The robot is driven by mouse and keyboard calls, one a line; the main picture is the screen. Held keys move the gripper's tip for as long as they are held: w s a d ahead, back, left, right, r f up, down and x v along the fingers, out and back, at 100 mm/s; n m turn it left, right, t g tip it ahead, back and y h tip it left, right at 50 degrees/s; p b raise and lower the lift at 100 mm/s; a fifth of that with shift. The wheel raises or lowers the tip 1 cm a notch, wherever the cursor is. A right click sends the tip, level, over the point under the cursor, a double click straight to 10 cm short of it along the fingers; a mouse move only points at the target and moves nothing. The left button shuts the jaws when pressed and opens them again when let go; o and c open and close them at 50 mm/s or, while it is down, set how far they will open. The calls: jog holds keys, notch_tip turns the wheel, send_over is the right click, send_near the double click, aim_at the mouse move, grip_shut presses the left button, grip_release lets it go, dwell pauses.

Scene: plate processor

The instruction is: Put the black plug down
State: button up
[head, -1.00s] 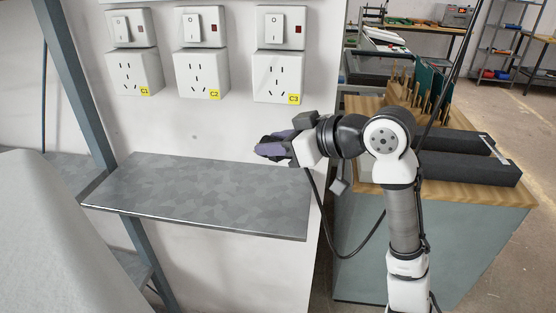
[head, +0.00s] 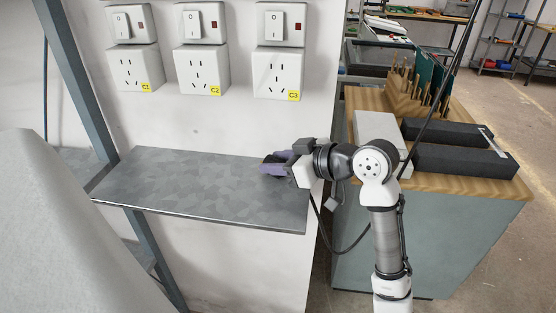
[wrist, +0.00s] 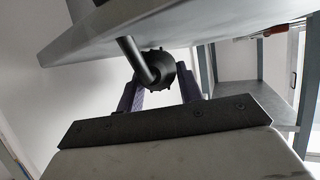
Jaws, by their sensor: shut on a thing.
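The black plug (wrist: 153,68) with its black cord is between the two purple fingers of my gripper (wrist: 160,88) in the wrist view. My gripper is shut on it. In the head view my gripper (head: 274,165) is at the right end of the grey metal shelf (head: 200,190), low at its surface. The plug is mostly hidden by the fingers there, and I cannot tell whether it touches the shelf. The cord (head: 322,220) hangs from the gripper past the shelf's right edge.
Three wall sockets with switches, marked C1 (head: 134,68), C2 (head: 201,70) and C3 (head: 277,74), are above the shelf and look empty. The left and middle of the shelf are clear. A wooden-topped cabinet (head: 435,190) with black blocks stands at the right.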

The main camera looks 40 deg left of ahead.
jog(key=shift+f, duration=0.3)
jog(key=o, duration=1.1)
jog(key=shift+r, duration=0.1)
jog(key=shift+r, duration=0.1)
jog(key=shift+d+r, duration=0.1)
jog(key=shift+r, duration=0.1)
jog(key=b+v, duration=0.2)
jog(key=v, duration=0.9)
jog(key=shift+d+b, duration=0.35)
jog(key=shift+r, duration=0.15)
